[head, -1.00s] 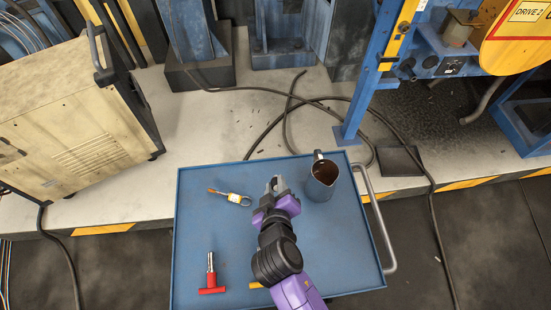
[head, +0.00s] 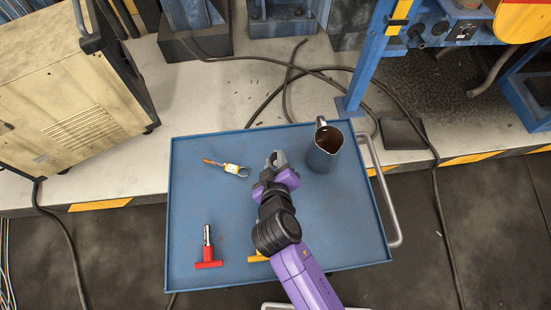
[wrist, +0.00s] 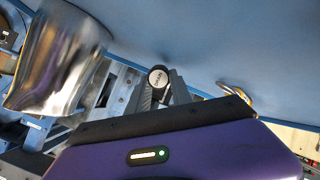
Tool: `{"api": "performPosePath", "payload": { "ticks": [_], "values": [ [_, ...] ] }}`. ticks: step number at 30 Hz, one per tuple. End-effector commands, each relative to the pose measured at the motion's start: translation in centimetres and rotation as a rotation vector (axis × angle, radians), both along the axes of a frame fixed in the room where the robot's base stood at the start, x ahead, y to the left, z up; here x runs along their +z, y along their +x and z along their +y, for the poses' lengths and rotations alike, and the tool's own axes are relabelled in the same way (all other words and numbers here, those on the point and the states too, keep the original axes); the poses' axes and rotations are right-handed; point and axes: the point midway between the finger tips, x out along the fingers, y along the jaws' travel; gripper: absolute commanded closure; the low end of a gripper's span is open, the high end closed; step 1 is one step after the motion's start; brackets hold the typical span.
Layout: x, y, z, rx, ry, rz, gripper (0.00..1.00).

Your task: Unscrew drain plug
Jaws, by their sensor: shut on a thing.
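My gripper (head: 276,160) is over the blue tray. In the wrist view its fingers are shut on a small round dark cap, the drain plug (wrist: 158,77), with white lettering on its face that seems to read "DRAIN". In the head view the plug is too small to make out between the fingertips. A metal jug (head: 323,151) stands upright on the tray, just right of my gripper. The jug also shows in the wrist view (wrist: 58,58), at the left.
The blue tray (head: 200,265) holds a red T-handled tool (head: 208,250), a yellow-tagged tool (head: 227,167) and a yellow item (head: 257,258) partly hidden by my arm. A beige cabinet (head: 70,95) stands at left. Cables cross the floor behind the tray; blue machinery (head: 362,60) is at right.

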Motion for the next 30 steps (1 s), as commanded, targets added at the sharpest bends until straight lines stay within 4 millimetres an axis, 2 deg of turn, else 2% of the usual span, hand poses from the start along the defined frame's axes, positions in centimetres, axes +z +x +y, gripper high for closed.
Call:
{"api": "performPosePath", "payload": {
  "ticks": [3, 12, 13, 16, 30],
  "values": [
    [-0.60, 0.01, 0.01, 0.001, 0.000, -0.001, 1.00],
    [-0.57, 0.02, 0.01, 0.000, 0.000, -0.001, 1.00],
    [-0.57, 0.02, 0.01, 0.000, 0.000, -0.001, 0.68],
    [-0.59, 0.01, 0.01, 0.001, 0.000, -0.001, 0.49],
    [-0.89, -0.26, 0.28, 0.005, 0.001, 0.006, 0.49]
  ]
}}
